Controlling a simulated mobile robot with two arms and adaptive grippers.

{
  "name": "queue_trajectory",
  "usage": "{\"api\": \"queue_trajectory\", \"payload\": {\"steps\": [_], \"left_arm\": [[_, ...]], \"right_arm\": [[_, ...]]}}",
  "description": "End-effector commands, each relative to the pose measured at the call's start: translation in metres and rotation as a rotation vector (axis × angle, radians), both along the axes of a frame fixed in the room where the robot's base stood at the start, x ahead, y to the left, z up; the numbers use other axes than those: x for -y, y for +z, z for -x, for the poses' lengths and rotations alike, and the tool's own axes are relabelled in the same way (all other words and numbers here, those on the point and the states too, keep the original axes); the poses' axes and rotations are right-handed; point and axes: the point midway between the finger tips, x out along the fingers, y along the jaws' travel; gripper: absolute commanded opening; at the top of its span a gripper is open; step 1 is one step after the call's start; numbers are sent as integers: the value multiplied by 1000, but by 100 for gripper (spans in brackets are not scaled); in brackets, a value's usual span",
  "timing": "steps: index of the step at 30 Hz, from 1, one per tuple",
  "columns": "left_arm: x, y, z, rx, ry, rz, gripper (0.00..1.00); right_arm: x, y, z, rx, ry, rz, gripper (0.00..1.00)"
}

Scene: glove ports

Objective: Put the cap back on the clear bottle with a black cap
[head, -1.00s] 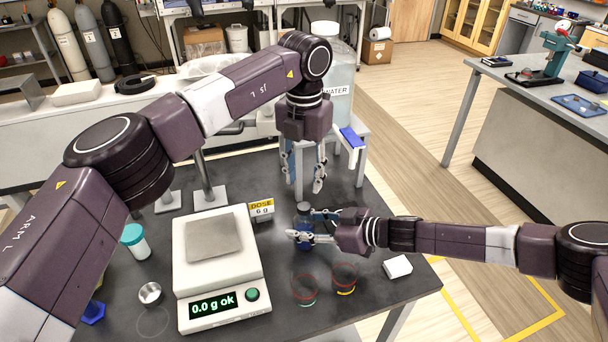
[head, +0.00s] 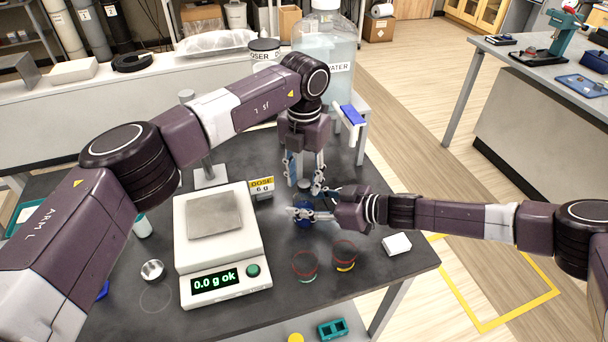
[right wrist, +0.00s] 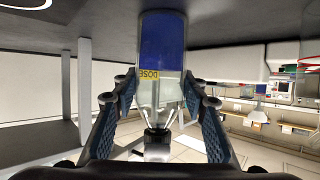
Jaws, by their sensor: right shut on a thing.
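The clear bottle (head: 302,212) holds blue liquid and stands on the dark table right of the scale. My right gripper (head: 297,213) is shut on it from the right side. In the right wrist view, upside down, the bottle (right wrist: 163,45) sits between both fingers of my right gripper (right wrist: 160,100). My left gripper (head: 305,188) points down over the bottle top with its fingers spread apart. A small dark shape, which looks like the black cap (head: 303,184), shows between those fingers. I cannot tell whether it is seated on the neck.
A white scale (head: 222,255) reading 0.0 g and a dose sign (head: 262,185) stand to the left. Two clear cups (head: 305,266) are in front, with a white block (head: 397,244) to their right. A large water container (head: 330,55) stands behind my left gripper.

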Motion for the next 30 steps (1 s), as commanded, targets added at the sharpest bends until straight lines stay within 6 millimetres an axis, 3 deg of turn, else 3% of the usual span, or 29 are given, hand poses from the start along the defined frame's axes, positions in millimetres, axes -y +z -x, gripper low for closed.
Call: {"api": "queue_trajectory", "payload": {"steps": [3,12,20,21,26,30], "left_arm": [[0,0,0,0,0,0,35],[0,0,0,0,0,0,2],[0,0,0,0,-6,0,0],[0,0,0,0,-6,0,23],[0,0,0,0,-6,0,41],[0,0,0,0,-6,0,42]], "right_arm": [[0,0,0,0,0,0,0],[0,0,0,0,0,0,0],[0,0,0,0,0,0,0],[0,0,0,0,0,0,0],[0,0,0,0,0,0,0],[0,0,0,0,0,0,0]]}}
